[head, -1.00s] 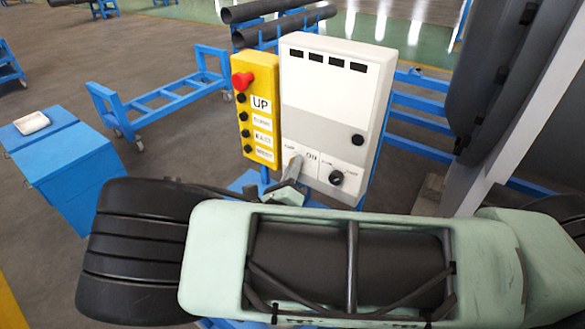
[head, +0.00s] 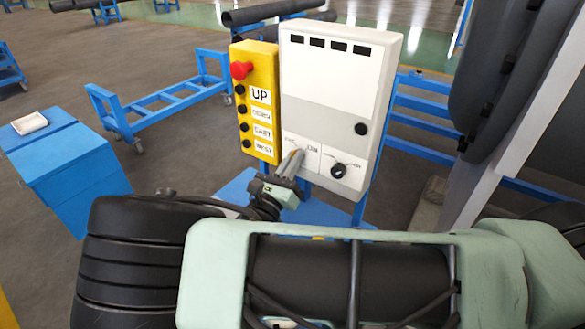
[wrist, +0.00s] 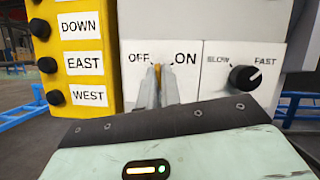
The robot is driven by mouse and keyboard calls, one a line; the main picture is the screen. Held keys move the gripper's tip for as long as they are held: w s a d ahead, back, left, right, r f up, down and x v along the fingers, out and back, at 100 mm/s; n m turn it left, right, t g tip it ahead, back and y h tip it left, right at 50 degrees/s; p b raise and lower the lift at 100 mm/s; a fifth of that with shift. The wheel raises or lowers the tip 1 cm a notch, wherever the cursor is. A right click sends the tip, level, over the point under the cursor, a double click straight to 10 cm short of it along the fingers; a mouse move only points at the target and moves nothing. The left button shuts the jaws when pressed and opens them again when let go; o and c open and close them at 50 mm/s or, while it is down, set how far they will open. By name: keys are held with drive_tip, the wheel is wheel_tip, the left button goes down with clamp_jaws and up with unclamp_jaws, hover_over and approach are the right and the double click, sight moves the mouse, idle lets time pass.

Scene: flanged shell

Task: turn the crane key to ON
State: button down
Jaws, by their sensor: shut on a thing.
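The crane key (wrist: 158,75) shows in the wrist view as a small yellowish piece between my fingertips. It sits between the printed words OFF and ON on the white control box (head: 331,85). My gripper (wrist: 159,72) is shut on the key. In the head view my gripper (head: 293,160) reaches the lower left of the box, and its fingers hide the key there. Most of the key is covered by the fingers, so its exact angle is hard to tell.
A black SLOW/FAST knob (wrist: 244,78) is right of the key. The yellow button panel (head: 258,120) with a red button (head: 241,70) stands close on the left. A blue cabinet (head: 72,165) and blue cart (head: 165,100) are farther left.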

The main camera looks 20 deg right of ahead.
drive_tip(key=m+g+h+b, duration=0.1)
drive_tip(key=m+g, duration=0.1)
drive_tip(key=m, duration=0.3)
drive_tip(key=m+g+h+b, duration=0.1)
drive_tip(key=m+g+b, duration=0.1)
drive_tip(key=m, duration=0.3)
drive_tip(key=m+g+b, duration=0.2)
drive_tip(key=m+g, duration=0.1)
drive_tip(key=m, duration=0.3)
drive_tip(key=shift+w+a+h, duration=0.2)
drive_tip(key=shift+h, duration=0.2)
drive_tip(key=shift+m+g+b, duration=0.3)
drive_tip(key=shift+g, duration=0.1)
drive_tip(key=c, duration=1.6)
unclamp_jaws()
drive_tip(key=b+v, duration=0.5)
drive_tip(key=v, duration=1.2)
drive_tip(key=shift+a+b, duration=0.2)
drive_tip(key=shift+b, duration=0.1)
